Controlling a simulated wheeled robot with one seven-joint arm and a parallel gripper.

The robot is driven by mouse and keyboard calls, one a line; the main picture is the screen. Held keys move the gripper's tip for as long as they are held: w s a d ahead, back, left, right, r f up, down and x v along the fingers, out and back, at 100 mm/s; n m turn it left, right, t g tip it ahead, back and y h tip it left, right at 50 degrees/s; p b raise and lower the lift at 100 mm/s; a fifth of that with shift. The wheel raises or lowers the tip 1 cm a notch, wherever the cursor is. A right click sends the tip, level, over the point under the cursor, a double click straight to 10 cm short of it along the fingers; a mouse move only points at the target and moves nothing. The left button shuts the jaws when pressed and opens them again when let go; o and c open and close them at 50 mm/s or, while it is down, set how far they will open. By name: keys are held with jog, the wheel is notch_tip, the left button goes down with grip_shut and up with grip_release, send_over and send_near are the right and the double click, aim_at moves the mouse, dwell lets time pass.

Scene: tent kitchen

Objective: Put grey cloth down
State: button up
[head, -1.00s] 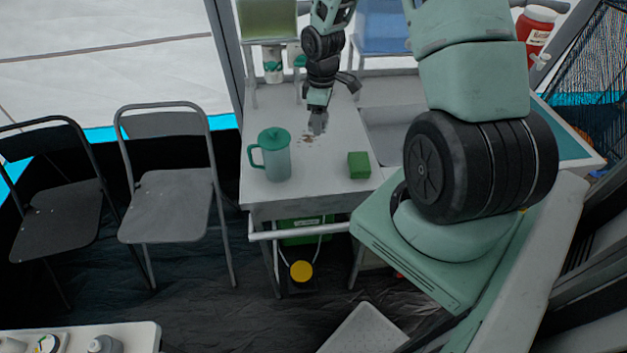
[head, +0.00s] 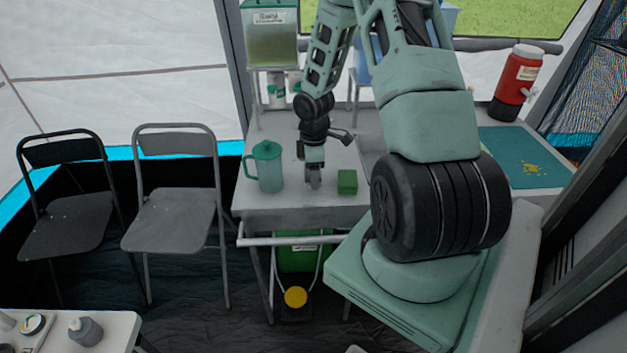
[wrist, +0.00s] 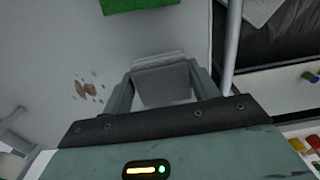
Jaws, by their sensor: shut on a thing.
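The grey cloth (wrist: 165,82) is a small folded piece between the two fingers of my gripper (wrist: 165,92) in the wrist view. My gripper is shut on it. In the head view, my gripper (head: 313,182) points down over the white table (head: 285,207), near its front edge, between the teal pitcher and the green block. The grey cloth (head: 313,184) shows only as a small grey patch at the fingertips there. I cannot tell whether the cloth touches the table.
The teal pitcher (head: 268,168) stands left of my gripper, and the green block (head: 347,182) lies close on its right. Brown spots (wrist: 88,90) mark the table in the wrist view. A red drink cooler (head: 517,80) stands at the far right. Folding chairs (head: 172,218) stand at left.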

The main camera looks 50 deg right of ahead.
notch_tip(320, 180, down, 3)
jog(key=shift+r, duration=0.1)
